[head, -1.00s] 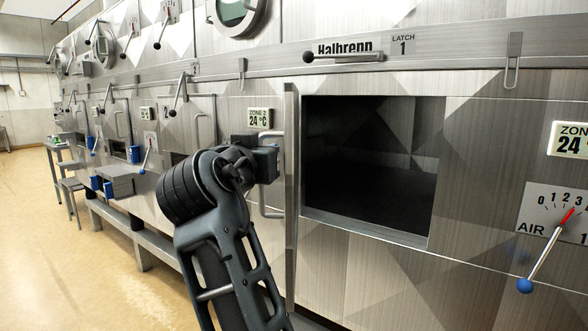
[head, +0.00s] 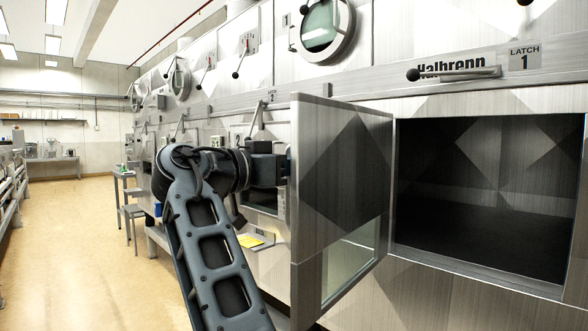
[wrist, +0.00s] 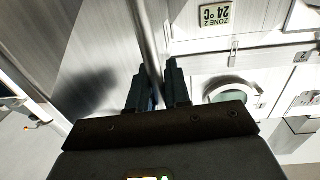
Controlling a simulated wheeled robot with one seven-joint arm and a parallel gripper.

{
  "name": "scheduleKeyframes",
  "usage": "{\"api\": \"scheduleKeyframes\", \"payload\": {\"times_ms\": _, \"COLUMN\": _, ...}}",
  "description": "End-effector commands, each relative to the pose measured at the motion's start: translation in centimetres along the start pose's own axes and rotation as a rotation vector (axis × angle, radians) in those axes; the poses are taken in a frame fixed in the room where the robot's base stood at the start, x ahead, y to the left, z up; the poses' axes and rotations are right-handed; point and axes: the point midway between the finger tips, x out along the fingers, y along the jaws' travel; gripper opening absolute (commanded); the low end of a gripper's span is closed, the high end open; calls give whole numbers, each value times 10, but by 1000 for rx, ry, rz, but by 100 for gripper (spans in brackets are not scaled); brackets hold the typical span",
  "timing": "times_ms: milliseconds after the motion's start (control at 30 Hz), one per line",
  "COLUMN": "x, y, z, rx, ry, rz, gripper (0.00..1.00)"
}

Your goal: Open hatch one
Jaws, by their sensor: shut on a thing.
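The hatch one door (head: 340,165) stands swung out from the wall, left of its dark square opening (head: 485,190). Its inner face shows in the head view. My gripper (head: 284,165) is at the door's outer side, near its free edge, and its fingertips are mostly hidden by the door. In the wrist view my fingers (wrist: 158,90) are shut on the door's handle bar (wrist: 149,45), which runs between them. The latch 1 lever (head: 455,72) with its black knob lies about level above the opening, beside the "LATCH 1" plate (head: 524,58).
Further hatches, levers and a round porthole (head: 322,28) line the wall to the left and above. A small grey table (head: 125,190) stands farther along the wall. A yellow item (head: 250,241) lies low behind my arm. The tan floor (head: 75,260) at left is clear.

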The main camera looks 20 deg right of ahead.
Motion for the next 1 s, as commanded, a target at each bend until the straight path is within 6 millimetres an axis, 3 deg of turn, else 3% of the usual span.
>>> {"api": "scheduleKeyframes", "payload": {"times_ms": 300, "x": 3, "y": 1, "z": 2, "rx": -2, "ry": -6, "rz": 5, "gripper": 0}}
{"api": "scheduleKeyframes", "payload": {"times_ms": 333, "x": 3, "y": 1, "z": 2, "rx": -2, "ry": -6, "rz": 5, "gripper": 19}}
{"api": "scheduleKeyframes", "payload": {"times_ms": 533, "x": 2, "y": 0, "z": 2, "rx": -2, "ry": -4, "rz": 3, "gripper": 38}}
{"api": "scheduleKeyframes", "payload": {"times_ms": 833, "x": -3, "y": 0, "z": 1, "rx": -1, "ry": -3, "rz": 1, "gripper": 38}}
{"api": "scheduleKeyframes", "payload": {"times_ms": 1000, "x": -25, "y": 0, "z": 2, "rx": -1, "ry": -2, "rz": -1, "gripper": 38}}
